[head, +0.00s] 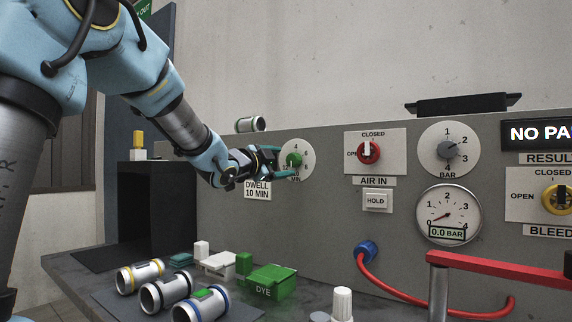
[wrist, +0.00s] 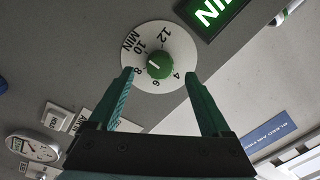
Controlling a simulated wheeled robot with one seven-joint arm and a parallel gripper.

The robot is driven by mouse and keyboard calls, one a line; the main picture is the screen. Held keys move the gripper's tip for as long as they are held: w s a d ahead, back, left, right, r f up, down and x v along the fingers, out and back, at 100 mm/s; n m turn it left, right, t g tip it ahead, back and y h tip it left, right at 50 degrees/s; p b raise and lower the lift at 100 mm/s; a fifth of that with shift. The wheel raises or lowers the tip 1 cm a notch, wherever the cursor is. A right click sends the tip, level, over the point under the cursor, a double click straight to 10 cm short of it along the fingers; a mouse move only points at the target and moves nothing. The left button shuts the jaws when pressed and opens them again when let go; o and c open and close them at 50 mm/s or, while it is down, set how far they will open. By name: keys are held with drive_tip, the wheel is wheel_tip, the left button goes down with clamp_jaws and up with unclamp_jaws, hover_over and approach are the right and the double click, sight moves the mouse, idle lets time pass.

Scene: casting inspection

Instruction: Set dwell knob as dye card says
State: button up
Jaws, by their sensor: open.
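The dwell knob is a green knob (head: 294,160) on a round white dial on the grey panel. In the wrist view the green knob (wrist: 159,65) is ringed by 4, 6, 8, 10, 12 and MIN. It bears a short white line; I cannot tell surely which number it marks. A card (head: 257,191) below reads DWELL 10 MIN. My gripper (head: 283,162) is at the dial from the left, partly covering it. In the wrist view my gripper (wrist: 160,73) is open, one finger each side of the knob; contact is not clear.
The panel also holds a red AIR IN knob (head: 368,152), a BAR knob (head: 447,151), a gauge (head: 447,214) and a yellow bleed knob (head: 557,199). Castings (head: 166,291), a green DYE box (head: 272,282) and a red hose (head: 400,306) occupy the bench below.

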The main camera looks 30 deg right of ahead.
drive_tip(key=v, duration=0.7)
drive_tip(key=shift+a+b, duration=0.3)
drive_tip(key=shift+s, duration=0.1)
